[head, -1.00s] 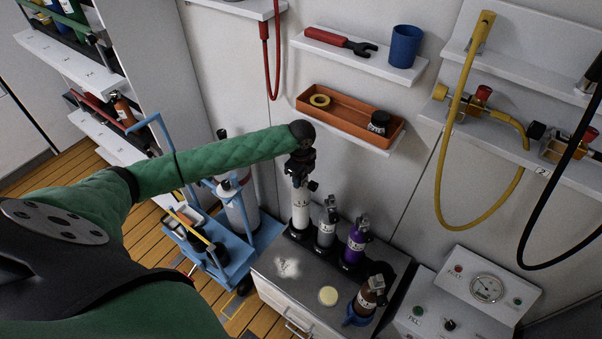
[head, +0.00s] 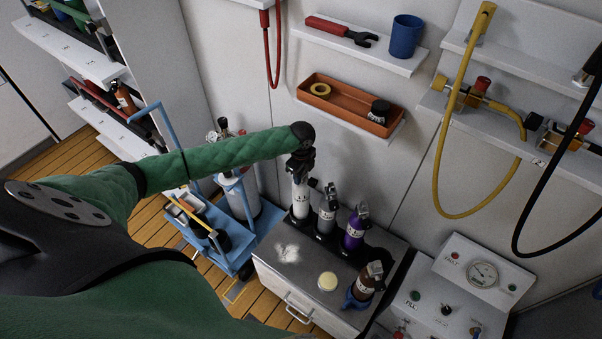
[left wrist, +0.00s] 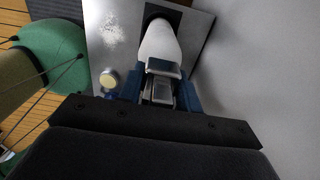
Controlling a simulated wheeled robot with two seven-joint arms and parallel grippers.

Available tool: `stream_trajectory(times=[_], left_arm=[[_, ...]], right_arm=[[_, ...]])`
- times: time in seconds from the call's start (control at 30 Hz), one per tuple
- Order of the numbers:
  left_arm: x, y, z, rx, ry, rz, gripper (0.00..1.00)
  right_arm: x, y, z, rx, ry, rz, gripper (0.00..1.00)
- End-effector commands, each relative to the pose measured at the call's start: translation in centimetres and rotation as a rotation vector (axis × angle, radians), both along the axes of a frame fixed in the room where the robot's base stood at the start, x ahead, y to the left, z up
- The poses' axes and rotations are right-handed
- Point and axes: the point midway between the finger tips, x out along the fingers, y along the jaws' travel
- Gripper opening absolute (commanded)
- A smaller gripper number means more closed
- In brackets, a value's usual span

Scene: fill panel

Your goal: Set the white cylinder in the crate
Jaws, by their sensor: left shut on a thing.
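The white cylinder (head: 300,199) stands upright at the left end of the black rack on the cabinet. My left gripper (head: 300,172) is over its top, shut on it from above. In the left wrist view the white cylinder (left wrist: 160,45) runs away from the blue fingers (left wrist: 160,88), its far end at a black holder. Its valve is mostly hidden by the gripper. A blue open carrier (head: 205,240) stands on the floor at left with small items in it; I cannot tell for sure whether it is the crate. My right gripper is not in view.
Grey (head: 326,213), purple (head: 355,229) and brown (head: 367,281) cylinders stand close by on the cabinet (head: 300,262). An orange tray (head: 350,103) sits on a wall shelf above. A gauge panel (head: 465,275) is at right.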

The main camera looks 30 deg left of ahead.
Motion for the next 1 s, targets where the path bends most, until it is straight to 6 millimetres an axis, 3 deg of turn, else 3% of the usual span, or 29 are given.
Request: stream_trajectory(times=[0.07,0.1,0.2,0.63,0.77,1.0], left_arm=[[0.2,0.0,0.1,0.000,-0.003,0.000,0.00],[0.0,0.0,-0.2,0.000,0.000,0.000,0.38],[0.0,0.0,-0.1,0.000,0.000,0.000,0.56],[0.1,0.1,0.7,0.001,-0.001,0.000,0.56],[0.1,0.1,2.6,0.001,-0.002,-0.001,0.56],[0.2,0.0,7.3,0.000,-0.004,-0.001,0.56]], right_arm=[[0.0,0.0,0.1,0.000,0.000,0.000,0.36],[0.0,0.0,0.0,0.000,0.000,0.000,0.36],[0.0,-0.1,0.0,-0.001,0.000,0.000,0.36],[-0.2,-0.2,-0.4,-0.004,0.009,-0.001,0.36],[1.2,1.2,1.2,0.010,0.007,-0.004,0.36],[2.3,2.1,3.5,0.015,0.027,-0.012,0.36]])
